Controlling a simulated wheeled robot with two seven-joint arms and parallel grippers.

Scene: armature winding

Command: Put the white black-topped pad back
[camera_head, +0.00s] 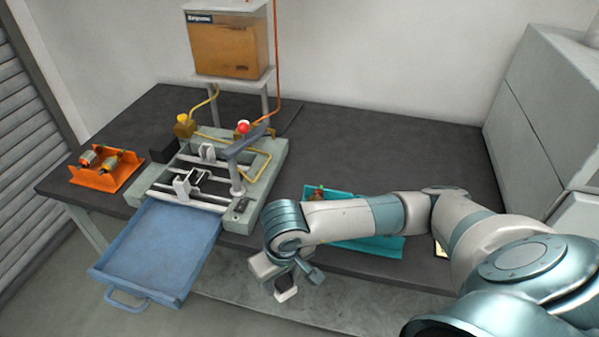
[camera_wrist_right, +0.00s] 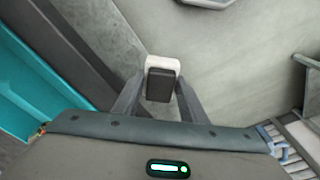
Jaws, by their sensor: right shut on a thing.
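The white black-topped pad (camera_wrist_right: 161,82) is between the fingertips of my right gripper (camera_wrist_right: 158,98) in the right wrist view. In the head view the pad (camera_head: 285,292) hangs below my right gripper (camera_head: 287,277), in front of the table's front edge, to the right of the blue drawer. The gripper is shut on it. The grey winding machine (camera_head: 262,162) stands on the table to the left of the gripper. My left gripper is not in view.
The open blue drawer (camera_head: 158,250) sticks out below the machine. An orange tray (camera_head: 106,181) with armatures is at left. A teal tray (camera_head: 385,245) lies behind my right forearm. The dark table (camera_head: 400,155) is clear at the back right.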

